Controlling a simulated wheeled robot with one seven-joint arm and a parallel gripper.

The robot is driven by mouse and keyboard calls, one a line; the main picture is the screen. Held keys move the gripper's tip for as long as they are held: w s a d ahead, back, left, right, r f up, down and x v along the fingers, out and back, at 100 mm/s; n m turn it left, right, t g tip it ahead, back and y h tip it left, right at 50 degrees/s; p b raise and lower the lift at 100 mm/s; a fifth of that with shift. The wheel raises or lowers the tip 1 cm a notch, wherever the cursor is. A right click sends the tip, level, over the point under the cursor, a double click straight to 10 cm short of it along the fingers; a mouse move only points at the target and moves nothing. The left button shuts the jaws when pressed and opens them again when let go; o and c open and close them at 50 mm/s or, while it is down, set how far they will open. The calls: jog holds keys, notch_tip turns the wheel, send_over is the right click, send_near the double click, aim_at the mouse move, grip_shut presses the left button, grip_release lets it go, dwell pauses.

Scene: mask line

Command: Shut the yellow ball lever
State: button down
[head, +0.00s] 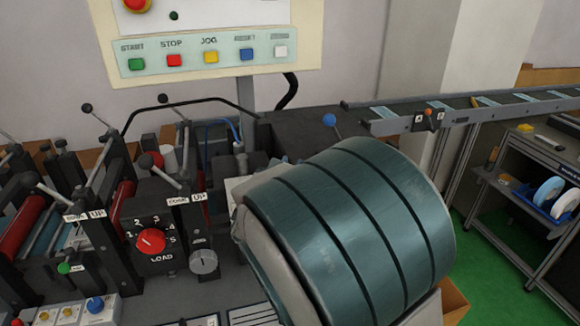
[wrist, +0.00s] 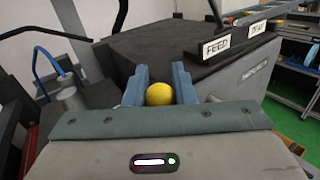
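In the wrist view the yellow ball (wrist: 159,94) of the lever sits between the two blue-grey fingers of my gripper (wrist: 162,84). The fingers are close together, and the ball fills the gap between them, seeming to touch both. The gripper's palm covers the lower part of the ball, and the lever's rod cannot be seen. In the head view my big teal-banded arm hides the yellow ball and the gripper's fingers.
A dark machine housing (wrist: 160,45) with a FEED plate (wrist: 216,48) lies beyond the fingers. In the head view a blue ball lever (head: 329,119) stands just behind my arm. Rollers and a LOAD dial (head: 151,240) are at left, a conveyor (head: 470,108) at right.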

jog(key=c, duration=2.2)
grip_release()
jog(key=shift+w+d+m+g+b, duration=0.1)
jog(key=shift+d+m+g+b, duration=0.4)
jog(key=shift+m, duration=0.3)
jog(key=c, duration=2.2)
grip_release()
jog(key=shift+a, duration=0.1)
jog(key=c, duration=1.2)
grip_release()
jog(key=shift+c, duration=0.2)
jog(key=b+v, duration=0.2)
jog(key=v, duration=1.1)
jog(key=shift+s, duration=0.45)
